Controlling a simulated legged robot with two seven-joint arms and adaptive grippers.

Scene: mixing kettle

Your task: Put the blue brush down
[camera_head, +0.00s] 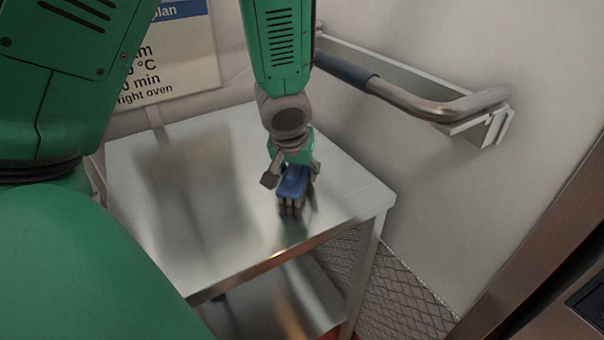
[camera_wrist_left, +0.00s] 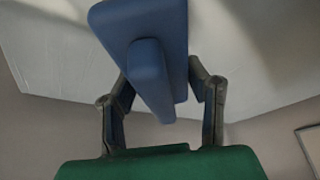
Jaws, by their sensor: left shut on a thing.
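The blue brush (camera_head: 293,181) is in my left gripper (camera_head: 290,176), over the right part of the steel table (camera_head: 215,232). Its dark bristles point down at the tabletop. I cannot tell whether they touch it. In the left wrist view the blue brush (camera_wrist_left: 150,60) fills the space between the fingers of my left gripper (camera_wrist_left: 163,85), which are closed on its narrow part. My right gripper is in neither view.
The tabletop is otherwise bare, with free room to the left of the brush. A metal rail with a blue grip (camera_head: 345,70) juts from the wall at the back right. A sign (camera_head: 165,65) hangs behind the table. A lower shelf (camera_head: 270,300) sits under the top.

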